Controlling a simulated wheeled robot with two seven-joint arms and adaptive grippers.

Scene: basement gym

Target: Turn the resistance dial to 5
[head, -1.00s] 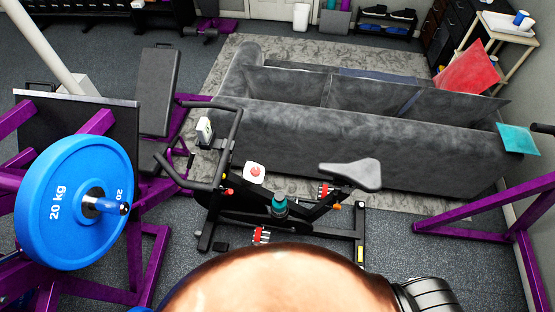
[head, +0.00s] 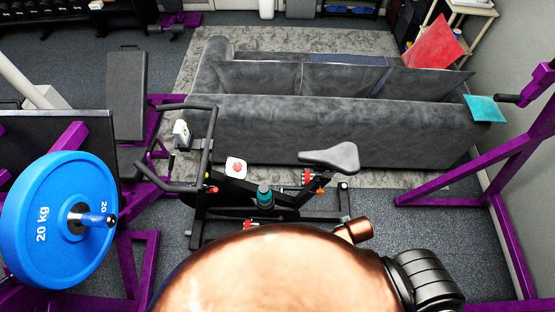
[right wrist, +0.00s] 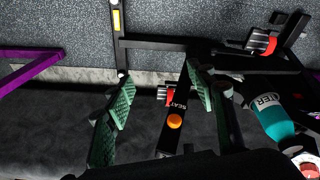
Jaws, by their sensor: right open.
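The exercise bike (head: 225,205) stands in the middle of the head view, handlebars left and saddle right. On its frame is a white square plate with a red round dial (head: 236,168); its numbers and pointer are too small to read. The dial also shows cut off at the lower right of the right wrist view (right wrist: 307,164). My right gripper (right wrist: 161,80) is open and empty, its green pads apart. Between them, beyond, are the black seat post and its orange knob (right wrist: 174,121). The dial lies off to the right of both fingers. My left gripper is out of view.
A teal bottle (head: 265,195) is on the bike beside the dial. A grey sofa (head: 330,130) stands close behind the bike. A purple rack with a blue 20 kg plate (head: 40,205) is at left. Another purple frame (head: 450,178) is at right.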

